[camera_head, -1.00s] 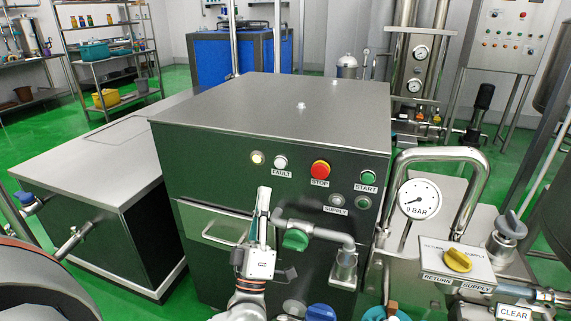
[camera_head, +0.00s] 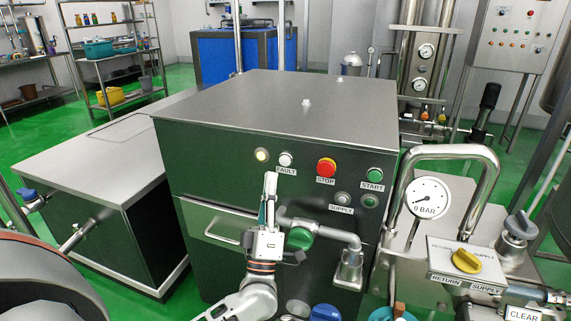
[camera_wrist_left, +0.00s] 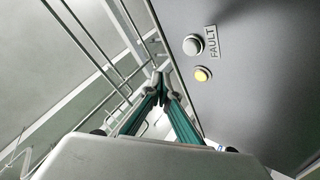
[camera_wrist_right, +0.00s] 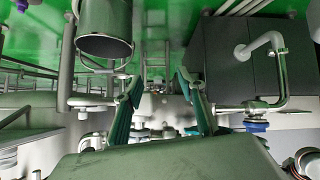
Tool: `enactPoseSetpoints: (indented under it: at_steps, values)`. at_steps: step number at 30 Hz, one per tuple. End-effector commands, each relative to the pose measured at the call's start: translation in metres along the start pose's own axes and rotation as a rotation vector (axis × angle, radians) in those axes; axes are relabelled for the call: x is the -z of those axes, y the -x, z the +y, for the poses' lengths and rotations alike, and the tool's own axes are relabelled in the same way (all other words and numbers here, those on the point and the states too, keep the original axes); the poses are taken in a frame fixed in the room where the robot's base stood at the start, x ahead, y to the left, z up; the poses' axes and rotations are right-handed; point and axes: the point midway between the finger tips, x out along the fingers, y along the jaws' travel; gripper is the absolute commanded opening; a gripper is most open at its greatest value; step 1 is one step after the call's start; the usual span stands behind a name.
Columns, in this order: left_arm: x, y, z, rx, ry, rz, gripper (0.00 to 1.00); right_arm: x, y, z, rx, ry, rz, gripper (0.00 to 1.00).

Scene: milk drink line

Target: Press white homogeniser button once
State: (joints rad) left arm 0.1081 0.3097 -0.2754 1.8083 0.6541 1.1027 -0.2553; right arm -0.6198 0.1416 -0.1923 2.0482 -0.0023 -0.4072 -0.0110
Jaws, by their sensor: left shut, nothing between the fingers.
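The white button (camera_head: 285,159), above a FAULT label, is on the dark front panel of the steel-topped homogeniser (camera_head: 275,105). It also shows in the left wrist view (camera_wrist_left: 192,45), beside a lit yellowish lamp (camera_wrist_left: 202,74). My left gripper (camera_head: 270,178) is shut and empty, pointing up, with its tips just below and left of the white button in the head view. In the left wrist view its tips (camera_wrist_left: 160,82) meet left of the button, apart from it. My right gripper (camera_wrist_right: 159,84) is open and empty in its wrist view.
A red STOP button (camera_head: 326,168) and a green START button (camera_head: 375,174) sit right of the white one. A bent pipe with a green handle (camera_head: 300,238) stands before the panel, close to my left gripper. A pressure gauge (camera_head: 427,198) is further right.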

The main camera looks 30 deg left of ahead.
Motion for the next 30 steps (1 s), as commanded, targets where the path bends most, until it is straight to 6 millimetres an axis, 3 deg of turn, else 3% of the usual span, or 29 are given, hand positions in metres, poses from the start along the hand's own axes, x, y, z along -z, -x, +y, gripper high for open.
enactPoseSetpoints:
  at_steps: [4, 15, 30]
  values:
    - [-0.012, -0.012, -0.013, 0.001, -0.002, -0.002, 0.00, -0.010, -0.002, -0.001, 0.000, 0.005, -0.012, 0.40]
    - [-0.027, -0.036, -0.027, 0.000, 0.000, -0.001, 0.00, -0.002, -0.004, 0.002, -0.005, 0.008, 0.004, 0.40]
    - [-0.028, -0.038, -0.028, 0.000, 0.000, -0.001, 0.00, 0.001, -0.005, 0.003, -0.004, 0.010, 0.010, 0.40]
